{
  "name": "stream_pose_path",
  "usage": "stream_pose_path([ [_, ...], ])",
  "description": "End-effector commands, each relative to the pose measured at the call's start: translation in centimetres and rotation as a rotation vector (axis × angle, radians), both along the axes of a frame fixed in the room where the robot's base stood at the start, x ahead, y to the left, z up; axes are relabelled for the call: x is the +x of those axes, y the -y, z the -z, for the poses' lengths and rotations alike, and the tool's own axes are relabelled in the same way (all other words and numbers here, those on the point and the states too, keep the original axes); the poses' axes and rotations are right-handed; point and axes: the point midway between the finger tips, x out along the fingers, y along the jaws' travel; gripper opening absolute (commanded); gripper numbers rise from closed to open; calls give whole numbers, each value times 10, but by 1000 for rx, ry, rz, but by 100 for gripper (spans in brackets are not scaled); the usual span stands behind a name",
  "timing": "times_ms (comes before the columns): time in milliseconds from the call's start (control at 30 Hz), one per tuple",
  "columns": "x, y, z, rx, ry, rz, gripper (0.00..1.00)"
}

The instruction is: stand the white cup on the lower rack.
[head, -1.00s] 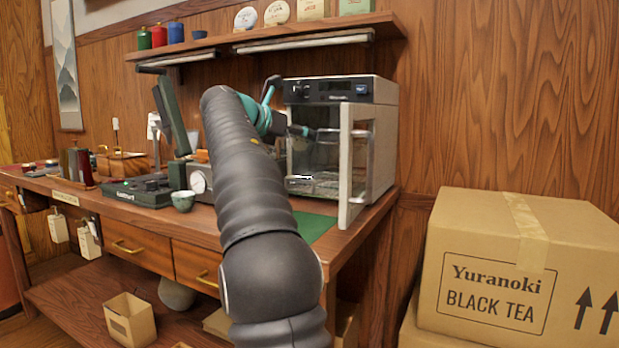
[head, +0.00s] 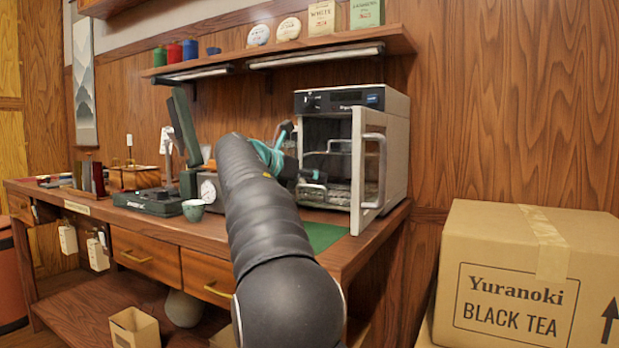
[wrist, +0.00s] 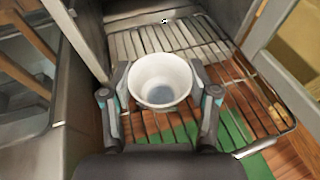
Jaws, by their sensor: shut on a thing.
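The white cup (wrist: 160,82) is upright between the fingers of my gripper (wrist: 160,100) in the wrist view, and the gripper is shut on it. The cup looks empty. Below it a wire rack (wrist: 235,72) extends out of the cabinet, with a green mat and wood showing through the bars. I cannot tell how far above the bars the cup is. In the head view the cabinet (head: 398,125) has its door open, and an upper rack (head: 340,141) shows inside. My arm hides the held cup there.
The open glass door (head: 370,165) stands at the right of the cabinet opening. A pale green cup (head: 193,210) and a dark scale (head: 148,200) are on the table to the left. The green mat (head: 322,236) lies before the cabinet. Cardboard boxes (head: 500,275) are at right.

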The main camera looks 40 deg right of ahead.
Motion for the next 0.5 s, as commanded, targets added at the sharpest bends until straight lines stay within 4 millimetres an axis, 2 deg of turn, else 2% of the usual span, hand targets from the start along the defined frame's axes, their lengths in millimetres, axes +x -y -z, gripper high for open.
stream_pose_path([
  [67,0,0,3,0,-1,0,25],
  [100,0,0,3,0,-1,0,65],
  [200,0,0,2,0,0,0,85],
  [500,0,0,2,0,0,0,85],
])
